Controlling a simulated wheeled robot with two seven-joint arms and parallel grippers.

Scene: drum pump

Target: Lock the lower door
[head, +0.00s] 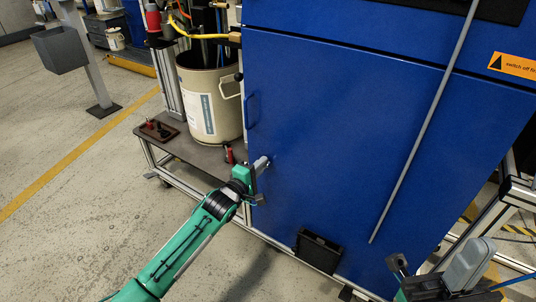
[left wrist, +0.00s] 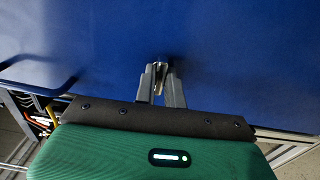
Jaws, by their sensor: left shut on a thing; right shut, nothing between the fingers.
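The lower door (head: 330,130) is a large blue panel, and it looks flush with its cabinet. A blue bar handle (head: 252,109) is on its left edge. It also shows at the left of the left wrist view (left wrist: 40,88). My left gripper (head: 265,162) is at the door's lower left, below the handle. In the left wrist view its fingers (left wrist: 161,80) are shut on a small metal lock piece (left wrist: 161,67) at the door face. The fingers hide most of this piece, so its turn is unclear. My right gripper (head: 398,265) is low at the right, shut and empty, partly cut off.
A beige drum (head: 208,97) stands on a low wheeled platform (head: 190,148) left of the door. A long grey rod (head: 425,130) crosses the door's front. A black box (head: 318,250) sits at the door's foot. Floor at the left is clear.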

